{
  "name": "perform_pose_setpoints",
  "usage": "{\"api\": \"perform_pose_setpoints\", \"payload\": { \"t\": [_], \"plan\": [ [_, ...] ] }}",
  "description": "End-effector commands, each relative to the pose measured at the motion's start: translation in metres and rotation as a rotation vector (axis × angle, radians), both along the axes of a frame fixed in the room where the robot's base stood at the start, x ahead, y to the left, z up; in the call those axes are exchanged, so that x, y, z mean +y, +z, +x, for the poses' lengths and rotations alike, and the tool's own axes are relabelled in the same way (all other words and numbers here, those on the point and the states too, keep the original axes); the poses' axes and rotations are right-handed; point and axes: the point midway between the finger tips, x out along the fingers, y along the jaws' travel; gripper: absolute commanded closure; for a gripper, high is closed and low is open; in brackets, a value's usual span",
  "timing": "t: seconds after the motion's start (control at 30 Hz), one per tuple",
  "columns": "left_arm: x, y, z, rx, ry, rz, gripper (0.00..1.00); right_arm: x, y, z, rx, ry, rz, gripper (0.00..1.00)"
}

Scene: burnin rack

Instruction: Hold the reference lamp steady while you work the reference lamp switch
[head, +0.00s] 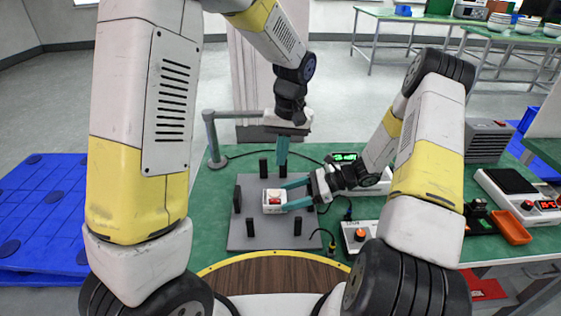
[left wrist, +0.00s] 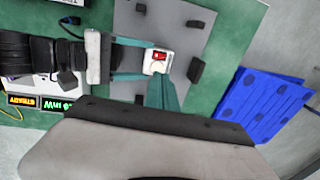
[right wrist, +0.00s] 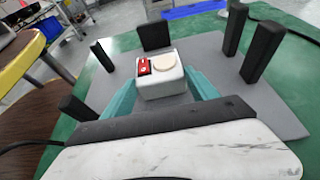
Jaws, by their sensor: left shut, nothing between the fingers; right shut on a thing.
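The reference lamp (head: 273,207) is a small white box on the grey plate, with a round cream dome and a red switch. The red switch (right wrist: 143,66) sits beside the dome (right wrist: 164,61) on its top in the right wrist view. My right gripper (head: 283,196) is shut on the lamp, one teal finger on each side. My left gripper (head: 282,164) points down above and behind the lamp, its teal fingers shut together and empty. In the left wrist view its fingertips (left wrist: 160,78) appear close to the lamp (left wrist: 150,68); contact cannot be told.
The grey plate (head: 246,236) carries several black posts around the lamp. A grey pole (head: 211,135) stands behind it. To the right are a white box with an orange button (head: 360,236), a green-lit display (head: 345,157) and an orange tray (head: 511,228). Cables cross the green table.

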Motion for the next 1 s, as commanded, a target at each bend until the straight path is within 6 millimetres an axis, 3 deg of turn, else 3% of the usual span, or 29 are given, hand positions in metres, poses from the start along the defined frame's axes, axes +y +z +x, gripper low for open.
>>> {"api": "perform_pose_setpoints", "payload": {
  "t": [0.57, 0.77, 1.0],
  "plan": [
    [0.010, -0.002, -0.001, 0.002, 0.013, 0.007, 1.00, 0.000, 0.000, 0.000, 0.000, 0.000, 0.000, 0.80],
    [0.014, -0.032, -0.002, 0.005, 0.014, 0.010, 1.00, 0.000, 0.000, 0.000, 0.000, 0.000, 0.000, 0.80],
    [0.020, -0.084, -0.002, 0.004, 0.014, 0.009, 1.00, 0.000, 0.000, 0.000, 0.000, 0.000, 0.000, 0.80]
  ]
}}
